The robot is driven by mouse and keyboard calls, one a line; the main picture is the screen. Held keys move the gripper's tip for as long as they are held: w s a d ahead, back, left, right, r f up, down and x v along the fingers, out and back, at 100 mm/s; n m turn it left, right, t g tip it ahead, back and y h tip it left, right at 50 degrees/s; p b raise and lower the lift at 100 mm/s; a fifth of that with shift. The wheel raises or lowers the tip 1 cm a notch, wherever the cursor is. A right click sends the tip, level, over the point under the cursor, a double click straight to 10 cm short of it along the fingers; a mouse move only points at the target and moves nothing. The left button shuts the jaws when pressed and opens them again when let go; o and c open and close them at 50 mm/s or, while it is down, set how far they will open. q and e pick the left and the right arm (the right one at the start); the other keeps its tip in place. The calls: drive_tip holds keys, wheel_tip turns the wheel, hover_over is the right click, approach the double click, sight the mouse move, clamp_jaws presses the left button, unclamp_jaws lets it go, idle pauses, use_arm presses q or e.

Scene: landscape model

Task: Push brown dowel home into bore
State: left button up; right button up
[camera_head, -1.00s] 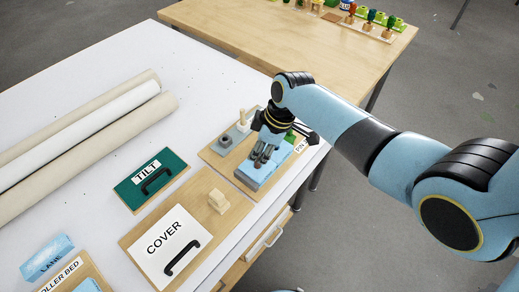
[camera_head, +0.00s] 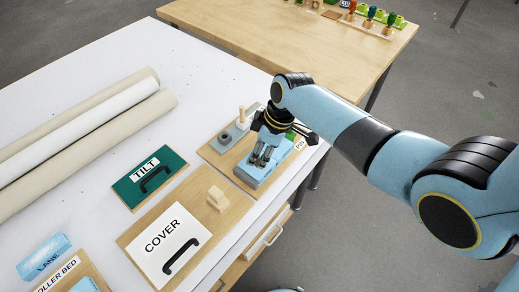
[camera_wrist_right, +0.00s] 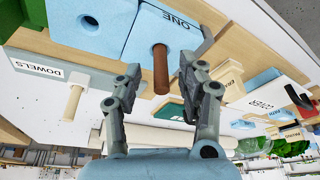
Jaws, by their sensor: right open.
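The brown dowel (camera_wrist_right: 160,72) sticks out of a bore in a blue block marked ONE (camera_wrist_right: 178,30) in the right wrist view. Part of its length stands proud of the block's face. In the head view the blue block (camera_head: 252,176) sits on a wooden board, and the dowel is hidden by or lost among my fingers. My right gripper (camera_head: 262,158) is over the block. In the right wrist view its two fingers (camera_wrist_right: 159,66) are open, one on each side of the dowel, with gaps on both sides. My left gripper is out of view.
A pale peg (camera_head: 241,115) and a grey block (camera_head: 225,139) stand behind the gripper. The COVER panel (camera_head: 163,240) and green TILT panel (camera_head: 149,178) lie to the left. A second blue block (camera_wrist_right: 85,25) with an empty hole adjoins the first.

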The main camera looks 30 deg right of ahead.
drive_tip(key=v, duration=1.2)
idle(0.5)
drive_tip(key=s+d+f+m+g+b, duration=0.1)
drive_tip(key=s+f+b, duration=0.4)
drive_tip(key=f, duration=0.6)
drive_tip(key=s+f+m+g+h+b, duration=0.1)
drive_tip(key=s+f+b, duration=0.2)
drive_tip(key=s+f, duration=0.55)
drive_tip(key=s+d+f+m+g+b, duration=0.1)
drive_tip(key=s+f+b, duration=0.35)
drive_tip(key=f, duration=0.75)
drive_tip(key=s+d+f+m+t+h+b, duration=0.1)
drive_tip(key=s+f+m+b, duration=0.5)
drive_tip(key=s+f, duration=1.4)
drive_tip(key=shift+s+d+f+t+h, duration=0.35)
drive_tip(key=shift+s+d+h, duration=0.5)
drive_tip(key=shift+d, duration=0.35)
